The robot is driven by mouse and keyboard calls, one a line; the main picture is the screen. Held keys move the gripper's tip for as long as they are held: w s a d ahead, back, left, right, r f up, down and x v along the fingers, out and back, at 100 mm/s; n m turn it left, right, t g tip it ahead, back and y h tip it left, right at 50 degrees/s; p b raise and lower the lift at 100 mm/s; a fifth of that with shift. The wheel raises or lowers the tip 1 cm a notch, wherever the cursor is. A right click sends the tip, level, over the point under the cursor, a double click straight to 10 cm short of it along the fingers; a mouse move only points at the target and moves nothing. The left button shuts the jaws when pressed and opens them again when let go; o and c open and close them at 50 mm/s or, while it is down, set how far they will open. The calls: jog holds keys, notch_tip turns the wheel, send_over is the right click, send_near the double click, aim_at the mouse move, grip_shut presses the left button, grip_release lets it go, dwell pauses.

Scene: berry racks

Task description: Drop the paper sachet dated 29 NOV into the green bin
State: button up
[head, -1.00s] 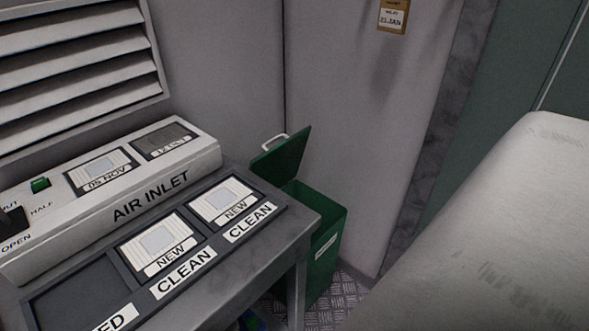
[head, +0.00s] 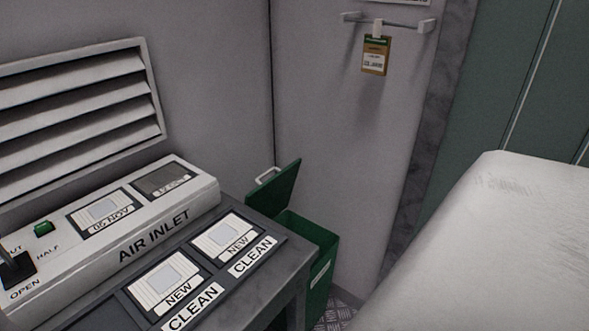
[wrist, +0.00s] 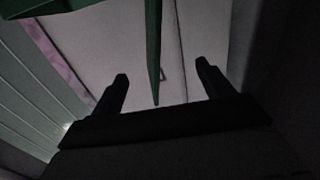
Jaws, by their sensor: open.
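A brown paper sachet (head: 375,61) with a white label hangs from a clip on the back wall in the head view. Its date is too blurred to read now; in the earlier frame it looks like 21 JAN. No sachet dated 29 NOV can be made out. The green bin (head: 323,255) stands on the floor beyond the bench, its lid (head: 275,190) tilted up. My gripper (wrist: 160,74) is open in the wrist view, with nothing visibly held. A dark green edge shows between and above its fingers; I cannot tell what it belongs to.
A grey bench (head: 290,262) carries the air inlet box (head: 190,207) with dated filters and a lever. Framed panels marked NEW and CLEAN lie in front. A wall rail (head: 398,24) holds the sachet's clip. A large white rounded surface (head: 490,250) fills the right.

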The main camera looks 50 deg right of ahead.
jog(key=a+n+t, duration=0.1)
jog(key=a, duration=0.1)
jog(key=w+a+n+t+y+p, duration=0.1)
jog(key=a+t, duration=0.1)
jog(key=a, duration=0.1)
jog(key=shift+w+a+t, duration=0.15)
jog(key=shift+a+t, duration=0.05)
jog(key=shift+t, duration=0.1)
jog(key=shift+f, duration=0.1)
